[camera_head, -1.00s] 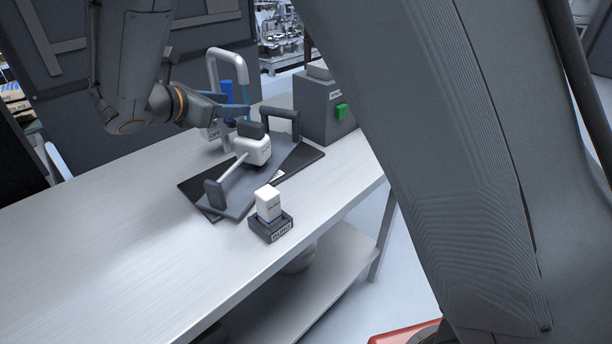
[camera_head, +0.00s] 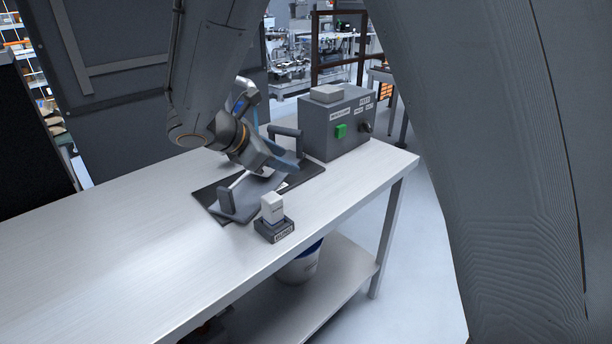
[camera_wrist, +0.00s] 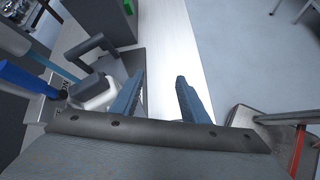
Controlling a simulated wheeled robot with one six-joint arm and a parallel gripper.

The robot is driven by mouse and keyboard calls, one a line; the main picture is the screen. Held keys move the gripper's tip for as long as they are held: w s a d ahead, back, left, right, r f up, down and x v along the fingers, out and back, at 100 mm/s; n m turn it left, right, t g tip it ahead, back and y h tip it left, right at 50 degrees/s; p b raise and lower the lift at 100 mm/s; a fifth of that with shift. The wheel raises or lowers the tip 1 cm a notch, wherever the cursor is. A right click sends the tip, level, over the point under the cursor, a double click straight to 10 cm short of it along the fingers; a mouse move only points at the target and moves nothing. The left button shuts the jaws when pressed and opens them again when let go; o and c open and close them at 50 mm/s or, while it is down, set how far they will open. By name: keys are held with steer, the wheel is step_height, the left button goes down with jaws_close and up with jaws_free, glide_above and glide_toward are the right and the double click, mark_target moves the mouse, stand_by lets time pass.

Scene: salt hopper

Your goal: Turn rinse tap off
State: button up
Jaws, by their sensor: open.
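The rinse tap's arched grey spout (camera_head: 246,92) is mostly hidden behind my arm in the head view. In the wrist view its blue cylinder (camera_wrist: 25,80) stands at the left, beside a pale blue streak (camera_wrist: 52,66) that looks like water. A label plate (camera_wrist: 60,106) lies near it, only partly readable. My gripper (camera_wrist: 158,86) is open, with nothing between its blue fingers. It hangs over the bench, to the right of the tap in the wrist view and apart from it. It also shows in the head view (camera_head: 292,160).
A grey control box (camera_head: 328,132) with a green button (camera_head: 341,131) stands behind. A small white block (camera_head: 271,207) sits in a dark holder (camera_head: 274,230). The bench (camera_head: 110,240) is clear at left.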

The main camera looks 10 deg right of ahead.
steer(key=s+d+f+m+g+y, duration=0.1)
steer(key=s+d+f+m+g, duration=0.1)
steer(key=s+d+m, duration=0.1)
steer(key=shift+s+d+p, duration=0.35)
steer(key=shift+s+d, duration=0.35)
steer(key=shift+s, duration=0.15)
